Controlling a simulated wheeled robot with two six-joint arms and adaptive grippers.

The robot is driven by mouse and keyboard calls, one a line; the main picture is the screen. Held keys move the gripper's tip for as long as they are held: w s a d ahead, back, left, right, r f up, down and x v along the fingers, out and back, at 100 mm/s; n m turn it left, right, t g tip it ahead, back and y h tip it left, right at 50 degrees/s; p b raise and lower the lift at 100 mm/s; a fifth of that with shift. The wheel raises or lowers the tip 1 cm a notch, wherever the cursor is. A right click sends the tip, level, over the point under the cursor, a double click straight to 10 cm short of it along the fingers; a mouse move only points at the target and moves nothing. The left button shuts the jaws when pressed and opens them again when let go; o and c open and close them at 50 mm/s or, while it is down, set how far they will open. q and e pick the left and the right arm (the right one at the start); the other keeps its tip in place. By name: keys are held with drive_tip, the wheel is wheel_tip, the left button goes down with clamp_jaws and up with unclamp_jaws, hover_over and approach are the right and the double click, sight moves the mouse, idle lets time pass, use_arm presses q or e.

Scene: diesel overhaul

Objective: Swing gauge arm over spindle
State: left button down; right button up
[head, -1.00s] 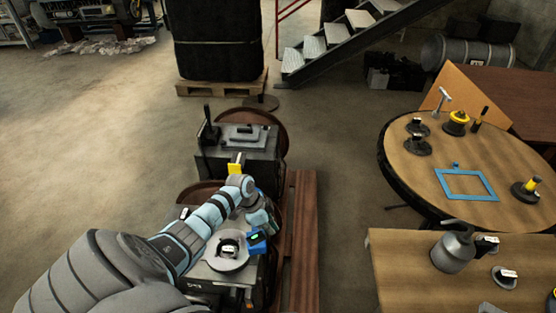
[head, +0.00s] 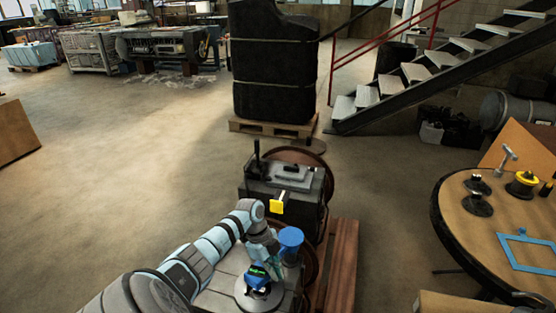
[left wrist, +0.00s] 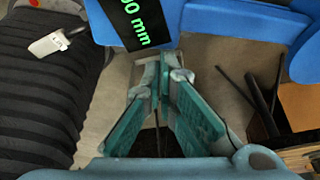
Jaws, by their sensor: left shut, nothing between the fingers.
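A blue gauge head with a green-lit display (head: 259,273) sits above a round grey plate (head: 246,298) on the near machine block. The plate's centre, where the spindle would be, is hidden under it. A blue cylinder (head: 291,238) stands just behind and to the right. The gauge's display (left wrist: 140,18) shows large in the left wrist view, with a blue arm (left wrist: 250,22) running right. My left gripper (left wrist: 162,72) is shut and empty, its teal fingers close below the gauge. Whether it touches the gauge I cannot tell. My right gripper is out of view.
Reddish timber rails (head: 343,260) lie to the right. A round wooden table (head: 470,225) holds small parts and a blue frame. Open floor (head: 120,170) lies to the left.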

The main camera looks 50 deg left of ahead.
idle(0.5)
use_arm(q)
wheel_tip(320, 180, up, 10)
drive_tip(key=p, duration=0.4)
drive_tip(key=shift+d+f, duration=0.25)
drive_tip(key=shift+d, duration=0.05)
drive_tip(key=shift+w, duration=0.1)
